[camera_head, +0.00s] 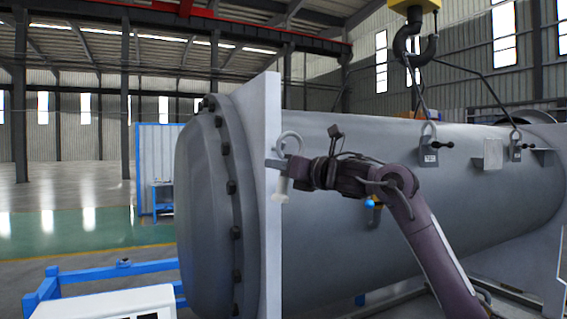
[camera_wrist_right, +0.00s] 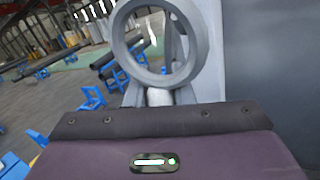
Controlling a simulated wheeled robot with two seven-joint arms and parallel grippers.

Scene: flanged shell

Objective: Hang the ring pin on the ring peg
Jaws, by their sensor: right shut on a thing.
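The ring pin (camera_head: 290,139) is a grey ring on a short stem, with a pale lower end below the fingers in the head view. It is close to the tall pale flange plate at the shell's left end. My right gripper (camera_head: 283,164) is shut on the ring pin just below its ring. In the right wrist view the ring (camera_wrist_right: 193,45) is large and upright beyond the dark gripper body, with its pale stem below. I cannot make out the ring peg in either view. My left gripper is not in view.
The flange plate (camera_head: 270,240) stands beside the held pin. The grey shell (camera_head: 340,245) lies behind my right arm. A crane hook (camera_head: 413,45) hangs above, with slings down to lifting lugs (camera_head: 430,157). A blue frame (camera_head: 105,273) is at lower left.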

